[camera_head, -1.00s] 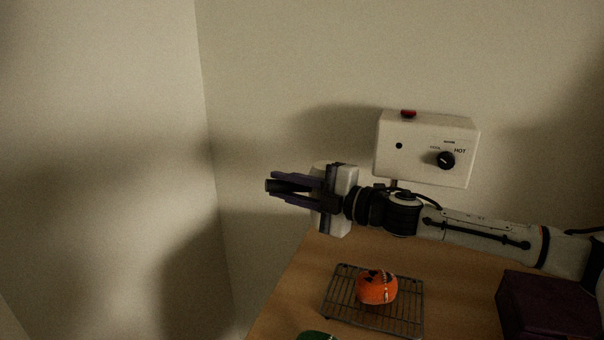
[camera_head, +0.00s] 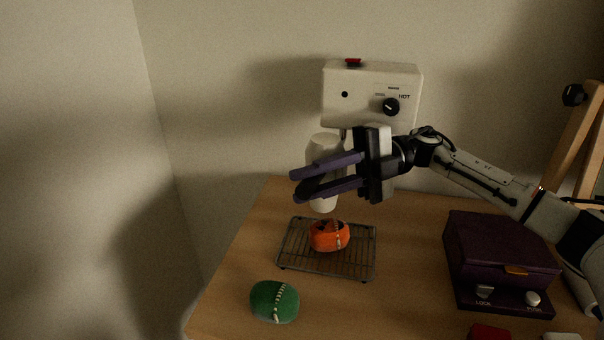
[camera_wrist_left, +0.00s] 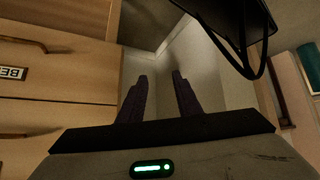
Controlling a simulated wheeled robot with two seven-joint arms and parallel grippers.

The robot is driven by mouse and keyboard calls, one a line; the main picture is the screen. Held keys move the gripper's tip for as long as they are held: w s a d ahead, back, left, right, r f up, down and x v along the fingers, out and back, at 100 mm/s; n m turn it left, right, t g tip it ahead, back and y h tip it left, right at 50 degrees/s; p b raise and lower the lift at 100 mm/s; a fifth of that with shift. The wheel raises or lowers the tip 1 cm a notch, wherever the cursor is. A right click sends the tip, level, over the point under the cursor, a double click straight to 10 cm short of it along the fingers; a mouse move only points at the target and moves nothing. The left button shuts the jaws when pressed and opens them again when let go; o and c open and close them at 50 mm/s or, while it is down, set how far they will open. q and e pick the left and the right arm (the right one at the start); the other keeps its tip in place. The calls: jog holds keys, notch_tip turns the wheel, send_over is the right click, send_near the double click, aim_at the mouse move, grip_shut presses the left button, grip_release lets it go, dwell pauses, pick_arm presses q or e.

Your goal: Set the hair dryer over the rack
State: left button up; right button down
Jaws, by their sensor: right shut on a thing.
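My right gripper (camera_head: 328,178) is shut on the hair dryer (camera_head: 322,146), a white body with a dark end between the purple fingers. It is held in the air near the wall, with its lower end above the back of the rack in the picture. The fingers hide part of it. The dark wire rack (camera_head: 355,264) stands on the wooden table, with an orange rounded item (camera_head: 329,236) on it. My left gripper shows only in the left wrist view (camera_wrist_left: 160,95), with its fingers apart and nothing between them.
A white wall unit (camera_head: 365,85) with a HOT dial is behind. A green stitched item (camera_head: 274,301) lies in front of the rack. A purple box (camera_head: 500,255) stands at the right. The table between rack and box is clear.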

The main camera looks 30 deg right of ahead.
jog(key=shift+s+d+n+g, duration=0.6)
jog(key=shift+s+d+g, duration=0.3)
jog(key=shift+s+d, duration=0.1)
jog(key=c, duration=1.6)
grip_release()
jog(key=shift+o, duration=0.2)
